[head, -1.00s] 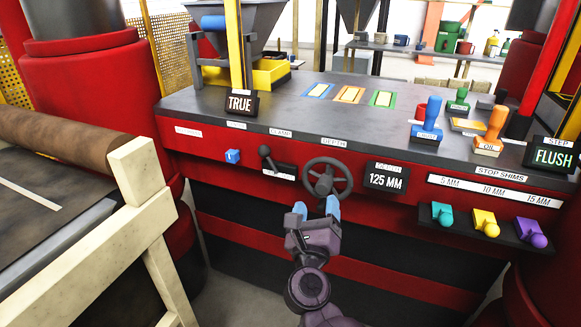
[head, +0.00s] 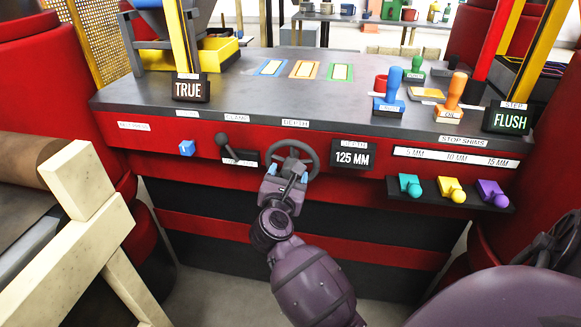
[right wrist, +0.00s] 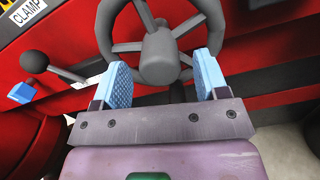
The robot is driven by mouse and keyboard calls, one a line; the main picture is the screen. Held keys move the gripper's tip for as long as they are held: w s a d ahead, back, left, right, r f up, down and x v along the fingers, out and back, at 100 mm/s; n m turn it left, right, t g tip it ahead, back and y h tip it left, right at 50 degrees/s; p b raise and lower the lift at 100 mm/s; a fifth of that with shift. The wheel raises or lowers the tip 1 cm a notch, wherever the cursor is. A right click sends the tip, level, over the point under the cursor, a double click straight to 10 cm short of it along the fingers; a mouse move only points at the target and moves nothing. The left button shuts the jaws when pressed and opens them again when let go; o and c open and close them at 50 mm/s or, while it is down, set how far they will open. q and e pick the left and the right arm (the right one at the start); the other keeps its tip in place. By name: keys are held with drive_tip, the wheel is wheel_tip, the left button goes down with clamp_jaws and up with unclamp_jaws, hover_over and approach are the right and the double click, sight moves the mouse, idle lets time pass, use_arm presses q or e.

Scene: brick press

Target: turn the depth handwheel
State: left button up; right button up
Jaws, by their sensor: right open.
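The depth handwheel (head: 292,158) is a dark grey spoked wheel on the red front panel, under the DEPTH label (head: 295,123). In the right wrist view the handwheel (right wrist: 160,57) fills the upper middle, with its hub between my fingers' directions. My right gripper (head: 287,178) is at the wheel's lower part, with blue fingertips apart. In the right wrist view the right gripper (right wrist: 163,80) is open, one finger on each side of the hub; I cannot tell whether they touch the wheel. The depth display (head: 352,156) reads 125 MM. My left gripper is not in view.
The clamp lever (head: 233,146) and a blue knob (head: 187,148) are left of the wheel. Stop shims in teal (head: 410,185), yellow (head: 452,190) and purple (head: 492,193) sit on a ledge to the right. A pale wooden frame (head: 80,185) stands at the left.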

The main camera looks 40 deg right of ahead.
sight(288, 176)
drive_tip(key=x, duration=0.3)
drive_tip(key=shift+w+d, duration=0.25)
drive_tip(key=shift+d, duration=0.05)
drive_tip(key=c, duration=1.2)
clamp_jaws()
